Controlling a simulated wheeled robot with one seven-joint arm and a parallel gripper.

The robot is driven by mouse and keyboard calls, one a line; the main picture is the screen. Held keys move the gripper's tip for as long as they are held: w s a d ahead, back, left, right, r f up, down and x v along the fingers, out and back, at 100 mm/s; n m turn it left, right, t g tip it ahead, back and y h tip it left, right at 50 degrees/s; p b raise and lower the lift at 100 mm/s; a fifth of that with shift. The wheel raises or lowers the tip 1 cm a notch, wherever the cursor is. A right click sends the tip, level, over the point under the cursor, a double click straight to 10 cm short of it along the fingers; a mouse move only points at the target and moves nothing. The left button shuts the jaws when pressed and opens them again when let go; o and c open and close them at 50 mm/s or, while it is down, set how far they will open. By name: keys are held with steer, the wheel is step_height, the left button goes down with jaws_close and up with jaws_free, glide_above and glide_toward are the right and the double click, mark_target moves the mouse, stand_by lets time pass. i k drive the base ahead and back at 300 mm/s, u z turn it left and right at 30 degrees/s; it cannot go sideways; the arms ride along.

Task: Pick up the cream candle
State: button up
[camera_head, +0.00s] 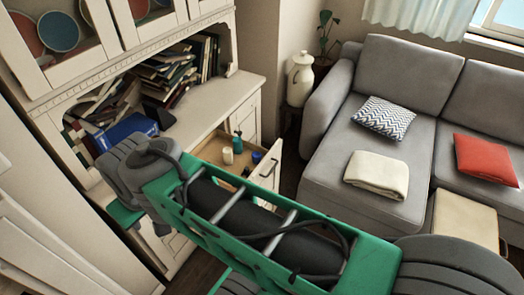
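A small cream cylinder, which looks like the cream candle (228,156), stands in the open drawer (205,152) of the white cabinet. A small teal bottle (238,142) stands just behind it. A small dark blue item (256,158) is to its right, near the drawer front. My green and grey arm crosses the foreground, in front of and below the drawer, and hides part of it. The fingers of my gripper do not show, so I cannot see what they hold.
The white cabinet (215,95) carries many books (170,75) and a blue box (125,130). The pulled-out drawer front (268,168) juts toward the sofa. A grey sofa (400,70) with pillows and a folded blanket (377,174) fills the right. A cream vase (300,78) stands between them.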

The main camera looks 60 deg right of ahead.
mark_target(228, 155)
steer(key=z, duration=1.85)
steer(key=i, duration=0.35)
steer(key=u, duration=2.25)
steer(key=i, duration=0.5)
steer(key=u, duration=0.05)
